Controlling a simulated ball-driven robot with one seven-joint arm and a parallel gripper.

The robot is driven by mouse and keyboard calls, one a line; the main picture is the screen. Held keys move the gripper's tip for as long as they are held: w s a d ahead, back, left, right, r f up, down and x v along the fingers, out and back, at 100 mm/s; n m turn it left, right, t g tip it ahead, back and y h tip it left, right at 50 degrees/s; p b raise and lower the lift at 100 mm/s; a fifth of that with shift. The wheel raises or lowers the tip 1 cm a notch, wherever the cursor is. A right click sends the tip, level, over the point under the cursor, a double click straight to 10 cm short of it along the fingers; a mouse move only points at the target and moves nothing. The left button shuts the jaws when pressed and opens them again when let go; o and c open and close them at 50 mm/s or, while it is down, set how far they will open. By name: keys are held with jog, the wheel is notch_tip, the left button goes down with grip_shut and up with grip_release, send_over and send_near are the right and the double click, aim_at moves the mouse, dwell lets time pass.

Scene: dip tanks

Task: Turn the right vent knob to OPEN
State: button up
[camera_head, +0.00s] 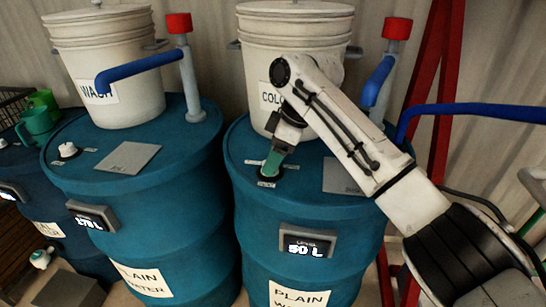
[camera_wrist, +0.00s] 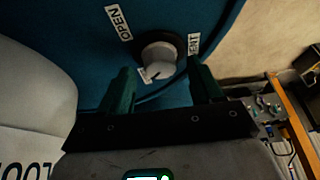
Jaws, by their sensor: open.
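The right vent knob (camera_wrist: 158,62) is a pale round knob on a black base, on top of the right blue drum (camera_head: 235,165). In the wrist view an OPEN label (camera_wrist: 118,22) lies to its upper left and a partly cut VENT label (camera_wrist: 194,43) to its right. A small mark shows near its lower edge, but I cannot read its setting. My gripper (camera_wrist: 161,80) is open, its green fingers on either side of the knob's near side. I cannot tell whether they touch it. In the head view my gripper (camera_head: 272,163) points down over the knob and mostly hides it.
A white bucket (camera_head: 296,30) stands behind the knob on the right drum, close to my arm. A grey plate (camera_head: 341,176) lies right of it. Blue-handled taps (camera_head: 377,80) rise behind. The left drum (camera_head: 200,150) has its own white vent knob (camera_head: 67,150).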

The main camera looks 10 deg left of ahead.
jog(key=shift+a+f, duration=0.2)
jog(key=shift+f, duration=0.3)
jog(key=c, duration=1.1)
